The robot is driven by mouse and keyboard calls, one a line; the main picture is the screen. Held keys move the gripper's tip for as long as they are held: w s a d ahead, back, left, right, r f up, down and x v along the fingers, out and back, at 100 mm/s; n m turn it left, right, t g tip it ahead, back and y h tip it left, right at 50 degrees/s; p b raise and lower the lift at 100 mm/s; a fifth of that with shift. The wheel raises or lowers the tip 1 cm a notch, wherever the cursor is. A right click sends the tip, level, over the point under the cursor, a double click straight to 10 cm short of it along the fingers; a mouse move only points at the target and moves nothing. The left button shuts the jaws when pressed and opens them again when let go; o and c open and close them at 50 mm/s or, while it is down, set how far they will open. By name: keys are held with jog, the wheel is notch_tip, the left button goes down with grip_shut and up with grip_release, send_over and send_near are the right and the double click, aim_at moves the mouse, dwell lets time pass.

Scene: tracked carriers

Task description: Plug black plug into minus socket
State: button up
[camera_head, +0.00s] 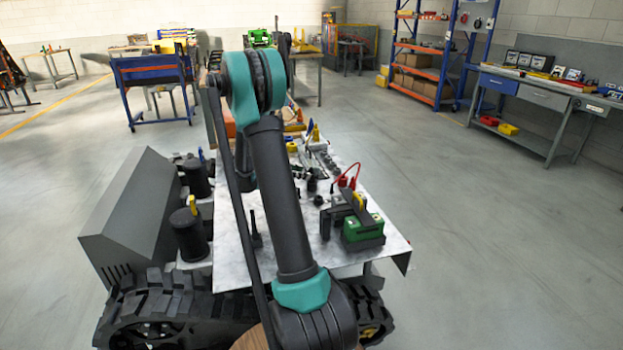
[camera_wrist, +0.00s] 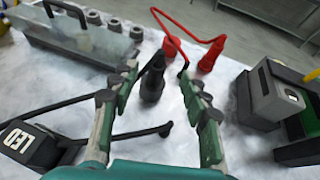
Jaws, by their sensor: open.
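In the wrist view a black plug (camera_wrist: 152,84) stands on the pale tabletop with its narrow end up. My gripper (camera_wrist: 158,72) is open, with one green-padded finger on each side of the plug in the picture. I cannot tell whether the fingers touch it. Two red plugs, the nearer one (camera_wrist: 211,55) and the farther one (camera_wrist: 170,46), stand beyond, linked by a red cable. I cannot make out a socket marked minus. In the head view my arm hides the gripper.
A grey boxy device (camera_wrist: 272,95) stands close on the right in the wrist view. The head view shows a green and black device (camera_head: 362,230) near the table's (camera_head: 395,240) right edge.

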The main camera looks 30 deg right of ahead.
aim_at(312, 173)
jog(key=shift+x, duration=2.85)
jog(key=shift+w, duration=0.2)
jog(key=shift+c, duration=0.5)
grip_shut()
